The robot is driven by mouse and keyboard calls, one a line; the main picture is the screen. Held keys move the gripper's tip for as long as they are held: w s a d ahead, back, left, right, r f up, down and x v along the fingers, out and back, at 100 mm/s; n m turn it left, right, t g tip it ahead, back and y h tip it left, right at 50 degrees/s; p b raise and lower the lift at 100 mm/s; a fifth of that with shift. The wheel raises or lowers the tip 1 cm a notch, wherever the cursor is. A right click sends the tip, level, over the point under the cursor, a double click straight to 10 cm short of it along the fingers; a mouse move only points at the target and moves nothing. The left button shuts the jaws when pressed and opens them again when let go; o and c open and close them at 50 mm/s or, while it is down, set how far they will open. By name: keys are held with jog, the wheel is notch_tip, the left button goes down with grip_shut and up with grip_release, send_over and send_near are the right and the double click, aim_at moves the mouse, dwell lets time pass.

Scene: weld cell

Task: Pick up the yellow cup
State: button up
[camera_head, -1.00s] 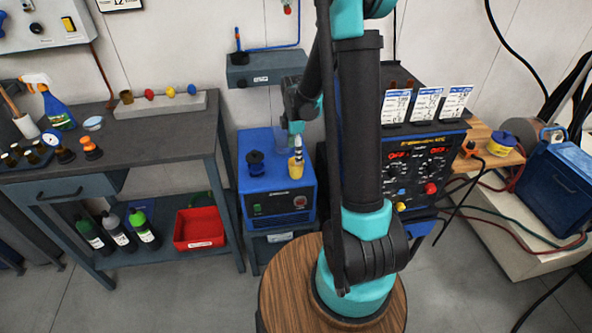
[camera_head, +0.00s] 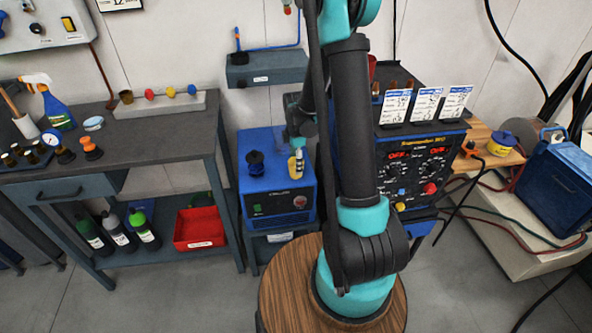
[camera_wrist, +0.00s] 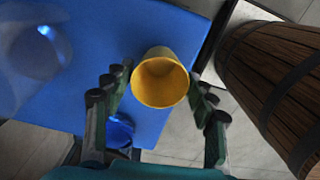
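The yellow cup (camera_head: 292,166) stands on top of the blue box-shaped machine (camera_head: 262,181), near its right back corner. In the wrist view the cup (camera_wrist: 160,82) is seen from above, with its open mouth facing the camera and looking empty. My gripper (camera_wrist: 158,88) is open, one finger on the left and one on the right of the cup. I cannot tell whether either finger touches it. In the head view my gripper (camera_head: 299,148) hangs right above and beside the cup, partly hiding it.
A dark blue spool-like part (camera_head: 255,163) stands left of the cup on the same machine. A larger machine with dials (camera_head: 420,168) stands close on the right. A shelf box (camera_head: 266,68) hangs on the wall behind. A workbench (camera_head: 150,136) is on the left.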

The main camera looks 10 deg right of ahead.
jog(key=c, duration=0.6)
jog(key=shift+r, duration=0.2)
